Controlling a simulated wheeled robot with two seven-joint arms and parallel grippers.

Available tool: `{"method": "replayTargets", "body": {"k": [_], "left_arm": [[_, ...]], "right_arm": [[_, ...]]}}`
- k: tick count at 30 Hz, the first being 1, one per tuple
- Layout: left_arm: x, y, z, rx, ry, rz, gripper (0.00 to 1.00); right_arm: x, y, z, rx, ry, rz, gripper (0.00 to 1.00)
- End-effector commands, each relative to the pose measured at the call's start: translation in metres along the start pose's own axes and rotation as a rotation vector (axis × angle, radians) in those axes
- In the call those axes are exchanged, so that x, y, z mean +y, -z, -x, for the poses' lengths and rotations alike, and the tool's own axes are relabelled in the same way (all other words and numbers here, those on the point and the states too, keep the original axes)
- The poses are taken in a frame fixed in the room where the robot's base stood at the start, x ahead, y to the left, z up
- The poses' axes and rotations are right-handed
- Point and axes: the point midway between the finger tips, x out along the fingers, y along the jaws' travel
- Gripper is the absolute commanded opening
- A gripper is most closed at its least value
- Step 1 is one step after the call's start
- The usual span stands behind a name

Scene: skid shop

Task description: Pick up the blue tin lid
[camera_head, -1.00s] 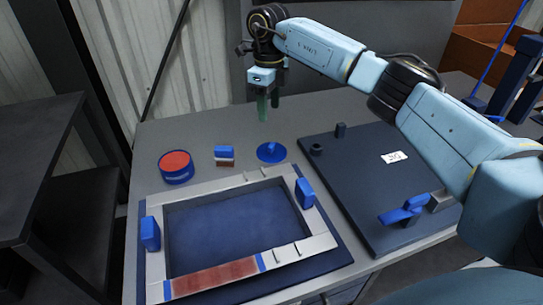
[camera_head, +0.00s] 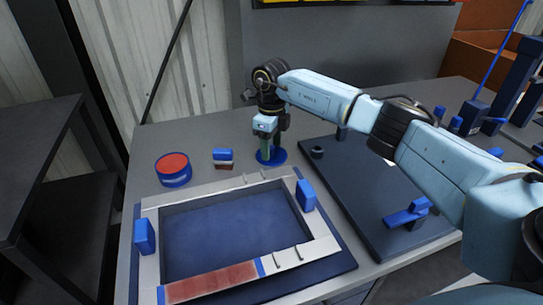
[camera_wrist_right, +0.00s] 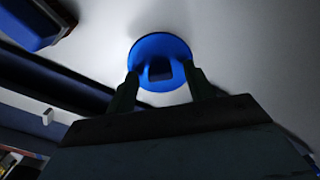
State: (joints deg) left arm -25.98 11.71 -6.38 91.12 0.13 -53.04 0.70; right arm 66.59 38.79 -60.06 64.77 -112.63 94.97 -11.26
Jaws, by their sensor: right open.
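The blue tin lid (camera_head: 278,157) is a round blue disc with a raised knob, lying flat on the grey table. In the head view my right gripper (camera_head: 269,155) is right over it and hides much of it. In the right wrist view the lid (camera_wrist_right: 160,47) shows at the top middle, and the two open fingers of my right gripper (camera_wrist_right: 160,85) stand on either side of its knob. I cannot tell whether they touch the knob. My left gripper is not in view.
An open tin with red contents (camera_head: 173,171) and a small blue-topped block (camera_head: 222,158) stand left of the lid. A grey frame on a blue board (camera_head: 240,178) lies in front. A dark plate with blue clamp (camera_head: 345,185) is at right.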

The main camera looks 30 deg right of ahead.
Motion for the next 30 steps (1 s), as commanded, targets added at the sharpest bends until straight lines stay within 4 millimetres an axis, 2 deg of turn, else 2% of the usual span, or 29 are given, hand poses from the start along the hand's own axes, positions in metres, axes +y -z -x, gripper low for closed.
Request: {"method": "replayTargets", "body": {"k": [5,16,24,26,30], "left_arm": [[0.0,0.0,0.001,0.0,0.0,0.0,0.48],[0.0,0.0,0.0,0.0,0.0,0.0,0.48],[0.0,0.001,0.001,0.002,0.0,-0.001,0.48],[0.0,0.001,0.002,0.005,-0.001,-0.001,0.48],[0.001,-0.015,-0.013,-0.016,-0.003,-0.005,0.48]], "right_arm": [[0.0,0.0,0.0,0.0,0.0,0.0,0.53],[0.0,0.0,0.0,0.0,0.0,-0.001,0.06],[0.0,0.0,0.004,0.0,0.001,-0.001,0.05],[-0.001,0.0,0.009,-0.001,0.001,-0.001,0.05],[-0.001,0.0,0.033,-0.003,0.003,-0.001,0.05]]}}
